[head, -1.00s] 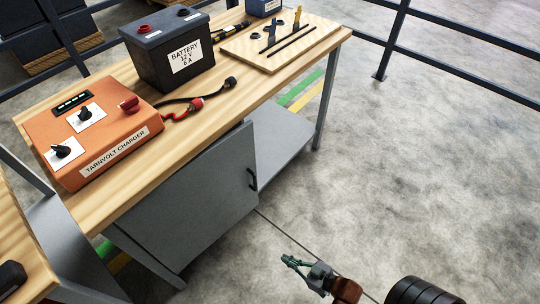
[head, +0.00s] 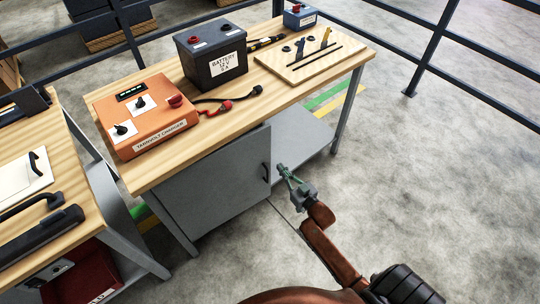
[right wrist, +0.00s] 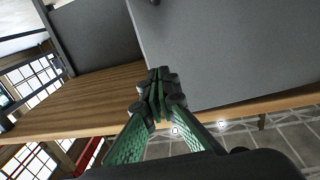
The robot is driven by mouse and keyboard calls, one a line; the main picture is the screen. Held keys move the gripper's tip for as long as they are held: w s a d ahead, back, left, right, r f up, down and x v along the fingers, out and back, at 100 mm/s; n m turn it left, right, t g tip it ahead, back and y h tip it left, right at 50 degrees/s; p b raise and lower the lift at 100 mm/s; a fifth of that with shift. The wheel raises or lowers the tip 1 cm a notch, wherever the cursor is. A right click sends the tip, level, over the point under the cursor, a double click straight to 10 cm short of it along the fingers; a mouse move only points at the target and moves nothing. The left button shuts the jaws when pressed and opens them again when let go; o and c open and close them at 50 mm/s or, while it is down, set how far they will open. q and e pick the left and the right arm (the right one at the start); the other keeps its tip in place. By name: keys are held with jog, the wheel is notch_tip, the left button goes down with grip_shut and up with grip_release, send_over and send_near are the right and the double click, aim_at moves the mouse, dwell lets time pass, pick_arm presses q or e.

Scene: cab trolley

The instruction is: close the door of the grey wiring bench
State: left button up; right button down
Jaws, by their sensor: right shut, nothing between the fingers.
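The grey wiring bench has a wooden top (head: 150,176) and a grey door (head: 215,188) under its front left part. The door has a dark handle (head: 266,172) near its right edge. Its upper right corner seems to stand slightly out from the bench front, so it looks a little ajar. My right gripper (head: 282,170) is shut and empty, just right of the handle edge. In the right wrist view the shut fingers (right wrist: 156,88) are in front of the door panel (right wrist: 225,50), near its edge; contact cannot be told. My left gripper is not in view.
An orange charger (head: 150,115), a black battery (head: 212,58) and a wooden board (head: 310,62) are on the bench top. A second bench (head: 65,185) stands at left. Open grey floor (head: 440,180) lies to the right, with dark railings (head: 430,50) behind.

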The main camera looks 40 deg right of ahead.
aim_at(266, 150)
jog(key=w+b, duration=0.2)
jog(key=w, duration=0.5)
jog(key=shift+w+d+f, duration=0.1)
jog(key=shift+w, duration=0.15)
jog(key=shift+w+b, duration=0.3)
jog(key=shift+w, duration=0.45)
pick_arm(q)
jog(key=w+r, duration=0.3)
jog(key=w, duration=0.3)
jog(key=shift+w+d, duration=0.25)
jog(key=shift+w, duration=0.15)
